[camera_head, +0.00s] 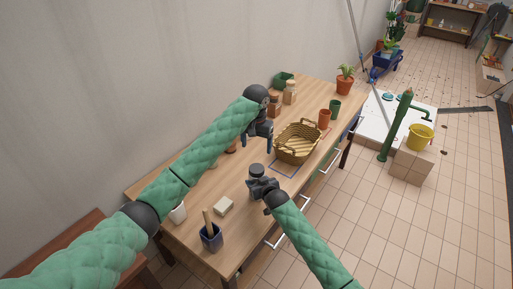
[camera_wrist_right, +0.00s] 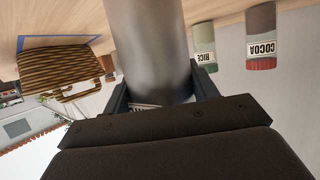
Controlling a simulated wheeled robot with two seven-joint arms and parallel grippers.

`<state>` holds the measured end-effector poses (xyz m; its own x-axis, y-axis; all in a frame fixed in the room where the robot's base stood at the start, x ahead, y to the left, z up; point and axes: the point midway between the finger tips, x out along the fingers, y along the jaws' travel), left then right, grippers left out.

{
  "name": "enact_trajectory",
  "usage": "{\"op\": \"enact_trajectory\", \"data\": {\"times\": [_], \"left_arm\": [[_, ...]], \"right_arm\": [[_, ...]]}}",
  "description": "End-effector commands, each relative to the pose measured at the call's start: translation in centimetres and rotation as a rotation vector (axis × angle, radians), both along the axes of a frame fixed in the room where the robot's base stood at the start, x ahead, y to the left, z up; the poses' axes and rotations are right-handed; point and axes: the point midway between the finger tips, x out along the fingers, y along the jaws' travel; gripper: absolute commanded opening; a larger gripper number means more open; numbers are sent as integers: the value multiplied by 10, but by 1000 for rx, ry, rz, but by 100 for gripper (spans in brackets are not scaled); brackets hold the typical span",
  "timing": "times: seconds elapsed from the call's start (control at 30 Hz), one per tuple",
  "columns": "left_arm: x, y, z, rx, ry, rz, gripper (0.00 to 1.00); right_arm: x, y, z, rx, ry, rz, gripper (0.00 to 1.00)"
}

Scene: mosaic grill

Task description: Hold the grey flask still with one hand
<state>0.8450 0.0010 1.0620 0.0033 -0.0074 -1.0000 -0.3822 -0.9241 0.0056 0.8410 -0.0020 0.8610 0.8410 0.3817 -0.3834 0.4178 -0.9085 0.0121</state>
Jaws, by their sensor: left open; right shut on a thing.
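The grey flask (camera_head: 257,171) stands upright over the wooden table, with its dark top showing in the head view. It is a large smooth metal cylinder in the right wrist view (camera_wrist_right: 148,45). My right gripper (camera_head: 262,187) is shut on the flask, its fingers on either side of the body in the wrist view (camera_wrist_right: 160,92). My left gripper (camera_head: 258,145) is open and empty, above the table behind the flask and apart from it. The flask's lower part is hidden by my right gripper in the head view.
Jars (camera_head: 290,93) and terracotta cups (camera_head: 324,119) stand farther back.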

Motion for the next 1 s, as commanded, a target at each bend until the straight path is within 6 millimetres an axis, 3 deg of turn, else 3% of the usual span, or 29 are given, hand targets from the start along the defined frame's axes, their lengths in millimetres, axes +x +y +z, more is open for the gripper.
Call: {"op": "enact_trajectory", "data": {"times": [0.17,0.2,0.3,0.67,1.0], "left_arm": [[0,0,0,0,0,0,80],[0,0,0,0,0,0,80],[0,0,0,0,0,0,80],[0,0,-3,0,0,0,80],[0,0,-22,0,0,0,80]], "right_arm": [[0,0,1,0,-1,0,0],[0,0,1,0,-1,0,64],[0,0,1,0,-1,0,84],[-2,-1,0,0,0,0,84],[-37,-17,13,1,-2,0,84]]}}
